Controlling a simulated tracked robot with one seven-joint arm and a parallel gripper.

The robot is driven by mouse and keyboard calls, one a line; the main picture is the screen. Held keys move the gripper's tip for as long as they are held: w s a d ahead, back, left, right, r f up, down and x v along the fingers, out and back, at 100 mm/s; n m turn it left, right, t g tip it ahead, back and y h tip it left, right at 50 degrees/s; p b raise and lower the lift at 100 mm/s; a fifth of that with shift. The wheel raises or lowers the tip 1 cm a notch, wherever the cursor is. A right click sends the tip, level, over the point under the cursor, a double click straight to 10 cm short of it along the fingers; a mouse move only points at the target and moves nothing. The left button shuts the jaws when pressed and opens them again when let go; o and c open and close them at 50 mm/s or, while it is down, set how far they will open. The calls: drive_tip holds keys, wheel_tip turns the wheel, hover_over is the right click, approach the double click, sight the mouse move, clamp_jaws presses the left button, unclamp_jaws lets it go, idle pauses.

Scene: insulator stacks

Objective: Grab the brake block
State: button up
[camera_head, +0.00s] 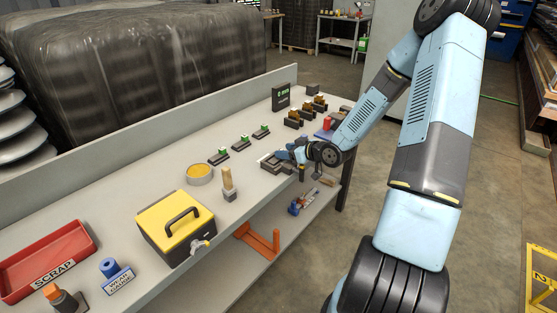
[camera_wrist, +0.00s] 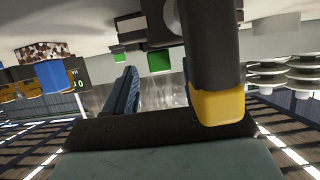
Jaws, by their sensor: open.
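Which item is the brake block is not certain. In the head view, several small dark blocks with green tops (camera_head: 240,143) stand in a row on the bench, beyond and left of my gripper. In the wrist view, a green face (camera_wrist: 158,61) and dark blocks show at the top, ahead of the jaws. My gripper (camera_head: 274,158) is low over the bench's near edge, beside a flat grey-black piece; contact cannot be told. In the wrist view, a blue finger (camera_wrist: 125,92) is seen, with a dark, yellow-ended shape hiding the right side. My gripper is open, with nothing visibly held.
A yellow-lidded box (camera_head: 175,222), brush (camera_head: 228,186), round yellow tin (camera_head: 199,174) and red scrap tray (camera_head: 45,262) stand on the bench. Amber-topped parts (camera_head: 305,109) and a black display (camera_head: 281,97) are at the far end. A low wall (camera_head: 150,130) backs the bench.

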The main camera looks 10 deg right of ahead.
drive_tip(key=shift+x, duration=1)
clamp_jaws()
